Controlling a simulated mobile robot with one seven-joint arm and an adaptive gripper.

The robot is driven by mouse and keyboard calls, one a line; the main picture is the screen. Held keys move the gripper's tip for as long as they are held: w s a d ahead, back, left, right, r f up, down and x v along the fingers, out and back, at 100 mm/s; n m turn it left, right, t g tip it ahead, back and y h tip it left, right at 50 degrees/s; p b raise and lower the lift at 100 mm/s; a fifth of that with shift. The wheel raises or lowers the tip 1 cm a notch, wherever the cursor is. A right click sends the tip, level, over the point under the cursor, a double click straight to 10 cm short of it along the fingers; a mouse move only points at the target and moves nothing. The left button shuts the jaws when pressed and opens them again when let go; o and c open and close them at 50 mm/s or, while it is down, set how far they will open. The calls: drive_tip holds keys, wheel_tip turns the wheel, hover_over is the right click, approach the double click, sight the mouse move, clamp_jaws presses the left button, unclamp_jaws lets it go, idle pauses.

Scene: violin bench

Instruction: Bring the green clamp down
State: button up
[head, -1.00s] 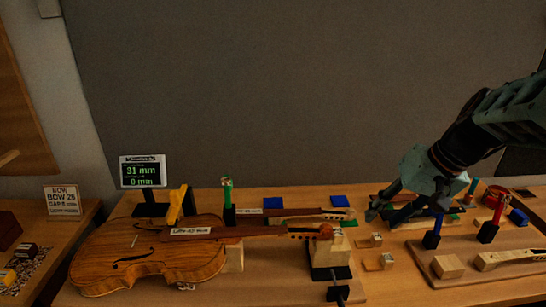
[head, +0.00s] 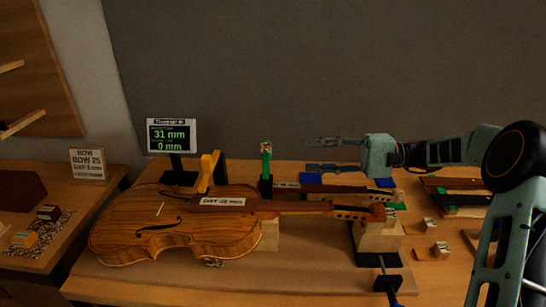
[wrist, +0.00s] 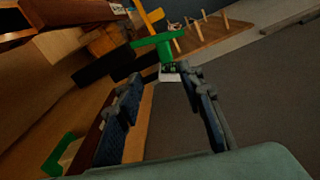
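The green clamp (head: 266,160) stands upright behind the violin body, its lower part dark. In the wrist view the clamp (wrist: 158,41) shows a green crossbar and lies ahead, beyond my fingertips. My gripper (head: 312,154) is open and empty, to the right of the clamp and apart from it, its fingers pointing left. In the wrist view the two fingers of my gripper (wrist: 163,76) are spread with a gap between them. The violin (head: 170,232) lies flat on the bench with its neck toward the right.
A display (head: 172,137) reading 31 mm and 0 mm stands at the back left. A yellow clamp (head: 208,170) stands at the violin's far edge. A second neck (head: 330,189) lies behind the violin's neck, below my gripper. A wooden block support (head: 378,238) holds the scroll end.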

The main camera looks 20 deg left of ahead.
sight(266, 158)
drive_tip(key=x, duration=1)
drive_tip(key=shift+a+r, duration=0.4)
clamp_jaws()
